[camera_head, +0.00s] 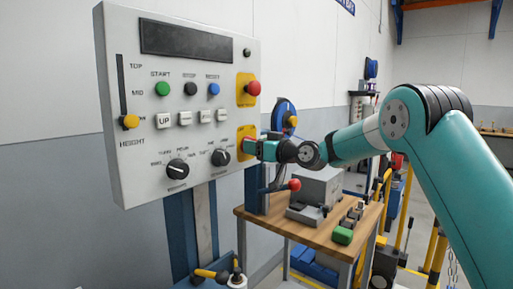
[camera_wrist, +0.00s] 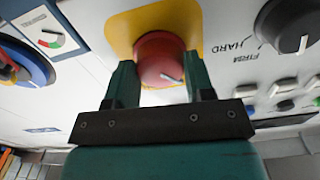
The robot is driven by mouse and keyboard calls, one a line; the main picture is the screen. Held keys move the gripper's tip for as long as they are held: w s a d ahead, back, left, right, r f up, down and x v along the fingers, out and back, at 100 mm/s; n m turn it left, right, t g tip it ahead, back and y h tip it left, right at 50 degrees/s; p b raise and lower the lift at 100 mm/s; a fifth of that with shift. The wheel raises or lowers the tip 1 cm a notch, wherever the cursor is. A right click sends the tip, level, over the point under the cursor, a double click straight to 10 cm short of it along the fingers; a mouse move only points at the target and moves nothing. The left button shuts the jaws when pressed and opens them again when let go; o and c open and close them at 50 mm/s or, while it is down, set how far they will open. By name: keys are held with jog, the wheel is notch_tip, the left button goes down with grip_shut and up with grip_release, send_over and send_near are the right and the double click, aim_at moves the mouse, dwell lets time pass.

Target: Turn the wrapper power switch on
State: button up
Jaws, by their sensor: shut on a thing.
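The wrapper control panel (camera_head: 190,50) is a grey box on the wall side. The power switch is a round red knob (camera_wrist: 158,48) on a yellow plate (camera_wrist: 120,25), with a small white mark at its lower right in the wrist view. In the head view its yellow plate (camera_head: 246,134) is at the panel's lower right, and my gripper mostly hides the knob. My gripper (camera_wrist: 160,70) has one finger on each side of the red knob and is shut on it. It also shows in the head view (camera_head: 252,149), reaching in from the right.
A red mushroom button (camera_head: 253,88) on another yellow plate sits just above. Black dials (camera_head: 221,157), white push buttons (camera_head: 205,116) and a yellow-knobbed height slider (camera_head: 130,122) are on the panel. A wooden bench (camera_head: 268,225) with a green block (camera_head: 342,236) stands below right.

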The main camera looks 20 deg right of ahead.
jog(key=shift+m+p, duration=3.5)
jog(key=shift+m, duration=5.1)
jog(key=o, duration=0.9)
jog(key=b+v, duration=0.5)
jog(key=v, duration=1.2)
jog(key=shift+s+d, duration=0.15)
